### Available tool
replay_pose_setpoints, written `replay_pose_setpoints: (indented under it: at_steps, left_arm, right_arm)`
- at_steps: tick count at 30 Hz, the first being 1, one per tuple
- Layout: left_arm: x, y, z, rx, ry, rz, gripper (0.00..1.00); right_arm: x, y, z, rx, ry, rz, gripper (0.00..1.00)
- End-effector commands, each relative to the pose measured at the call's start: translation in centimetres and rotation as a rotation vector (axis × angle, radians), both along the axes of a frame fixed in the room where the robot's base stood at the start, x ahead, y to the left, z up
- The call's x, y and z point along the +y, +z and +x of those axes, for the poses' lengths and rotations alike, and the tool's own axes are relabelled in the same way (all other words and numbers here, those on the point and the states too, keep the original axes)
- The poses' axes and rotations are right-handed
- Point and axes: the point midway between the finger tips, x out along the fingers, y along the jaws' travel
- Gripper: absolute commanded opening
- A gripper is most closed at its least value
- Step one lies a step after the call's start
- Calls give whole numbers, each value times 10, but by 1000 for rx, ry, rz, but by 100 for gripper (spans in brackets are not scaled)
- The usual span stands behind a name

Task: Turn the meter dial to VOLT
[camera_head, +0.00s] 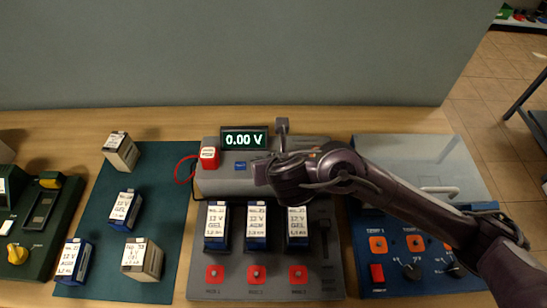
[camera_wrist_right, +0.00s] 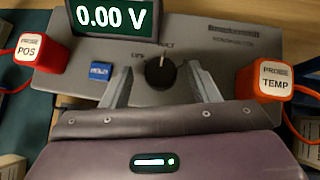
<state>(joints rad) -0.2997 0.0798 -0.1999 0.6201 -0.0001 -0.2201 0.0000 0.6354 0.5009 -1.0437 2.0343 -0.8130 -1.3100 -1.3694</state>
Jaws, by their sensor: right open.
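The meter (camera_head: 215,184) is a grey box at the back of the grey panel, with a lit display (camera_head: 245,139) reading 0.00 V; the display also shows in the right wrist view (camera_wrist_right: 112,17). The round black dial (camera_wrist_right: 160,75) has a pale pointer mark aimed up the picture, near partly hidden lettering ending in "ULT". My right gripper (camera_wrist_right: 158,80) is open, with one finger on each side of the dial and gaps showing between. In the head view my right gripper (camera_head: 275,175) covers the dial. My left gripper is not in view.
A red POS probe (camera_head: 208,157) and an orange TEMP probe (camera_wrist_right: 264,82) flank the dial. Three batteries (camera_head: 256,226) stand in front of the meter. A teal mat (camera_head: 100,275) with several batteries lies left; a blue tester (camera_head: 390,285) stands right.

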Motion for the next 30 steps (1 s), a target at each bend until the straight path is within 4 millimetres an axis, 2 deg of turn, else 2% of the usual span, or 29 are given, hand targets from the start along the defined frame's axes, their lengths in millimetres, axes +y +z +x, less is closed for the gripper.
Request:
replay_pose_setpoints:
  at_steps: [6,12,30]
  left_arm:
    - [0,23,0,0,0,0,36]
    - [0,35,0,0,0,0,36]
    - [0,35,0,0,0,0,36]
  right_arm:
    - [-5,32,-27,3,0,4,55]
    - [-9,48,-44,0,0,1,55]
    - [-11,49,-47,-1,-1,0,55]
